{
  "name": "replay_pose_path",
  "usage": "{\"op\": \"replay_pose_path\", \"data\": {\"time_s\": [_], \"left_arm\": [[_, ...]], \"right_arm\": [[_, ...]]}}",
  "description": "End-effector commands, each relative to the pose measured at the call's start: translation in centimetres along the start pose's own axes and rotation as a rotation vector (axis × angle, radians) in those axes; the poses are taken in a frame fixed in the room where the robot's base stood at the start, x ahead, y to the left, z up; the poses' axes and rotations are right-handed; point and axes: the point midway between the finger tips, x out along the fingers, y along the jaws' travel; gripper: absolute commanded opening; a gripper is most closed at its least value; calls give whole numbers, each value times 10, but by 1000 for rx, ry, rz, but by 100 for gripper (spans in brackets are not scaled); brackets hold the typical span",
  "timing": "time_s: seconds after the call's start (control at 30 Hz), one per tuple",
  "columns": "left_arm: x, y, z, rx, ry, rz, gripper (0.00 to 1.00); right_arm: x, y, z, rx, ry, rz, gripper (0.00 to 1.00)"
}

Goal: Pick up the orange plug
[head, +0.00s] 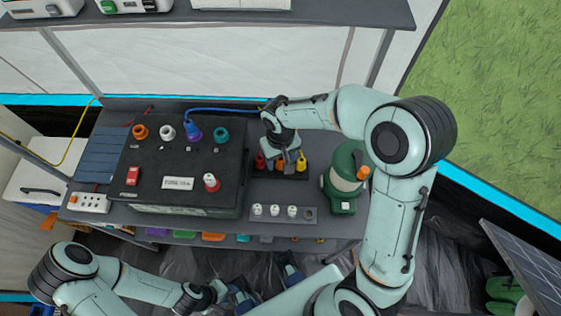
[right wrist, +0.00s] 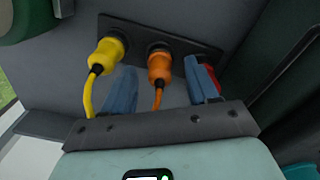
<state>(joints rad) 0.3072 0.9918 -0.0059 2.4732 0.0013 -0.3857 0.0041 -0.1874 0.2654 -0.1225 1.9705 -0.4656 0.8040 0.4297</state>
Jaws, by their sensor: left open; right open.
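The orange plug (right wrist: 160,67) with its orange cord sits in a dark socket strip (right wrist: 191,45) in the right wrist view. My right gripper (right wrist: 159,68) is open, with one blue finger on each side of the plug; whether either touches it I cannot tell. In the head view, my right gripper (head: 289,162) is over the strip and mostly hides the orange plug. A yellow plug (right wrist: 107,56) is beside one finger, and a red plug (right wrist: 207,76) is partly hidden behind the other. My left gripper (head: 265,282) is open and empty, low in front of the shelf.
A black power box (head: 160,160) with several round sockets stands left of the strip. A green lantern (head: 343,203) stands close on the right. A grey rack (head: 268,221) with small white pieces lies in front. A shelf (head: 300,17) runs above.

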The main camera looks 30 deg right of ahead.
Motion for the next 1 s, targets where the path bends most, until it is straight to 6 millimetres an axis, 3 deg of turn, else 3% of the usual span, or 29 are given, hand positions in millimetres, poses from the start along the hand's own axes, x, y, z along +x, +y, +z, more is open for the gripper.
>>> {"op": "replay_pose_path", "data": {"time_s": [0.1,0.37,0.53,1.0], "left_arm": [[2,0,0,0,0,0,43],[1,0,0,0,0,0,43],[1,0,0,0,0,0,43],[0,0,0,0,0,0,43]], "right_arm": [[12,0,0,0,-1,1,59],[13,0,0,1,1,0,56],[13,0,0,1,1,0,0],[2,0,-1,1,3,-1,0]]}}
